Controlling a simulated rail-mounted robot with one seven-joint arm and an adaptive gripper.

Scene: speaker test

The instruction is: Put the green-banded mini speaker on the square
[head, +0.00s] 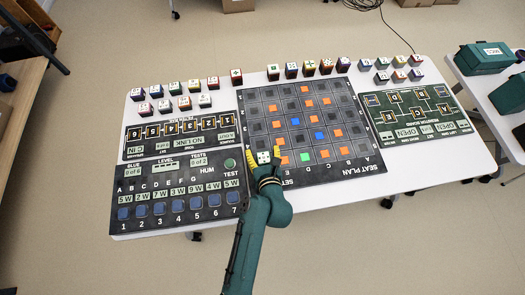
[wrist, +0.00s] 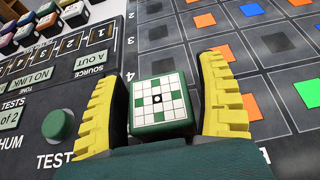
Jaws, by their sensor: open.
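A small cube speaker with a white top, green squares and a green side (wrist: 160,120) stands between the fingers of my gripper (wrist: 165,105). In the head view the same cube (head: 264,157) shows between the yellow fingertips of my gripper (head: 264,154). The fingers are open, with a narrow gap on each side of the cube. It is near the left edge of the seat plan board (head: 262,176); I cannot tell whether it touches the board. The board's grid has orange and blue squares and one green square (head: 305,157), right of the gripper.
A panel with a green TEST button (head: 230,164) lies left of the gripper. Several other cubes, including a green and white one (head: 273,72), stand along the table's back. Another panel (head: 420,112) lies at right. Most of the grid is clear of objects.

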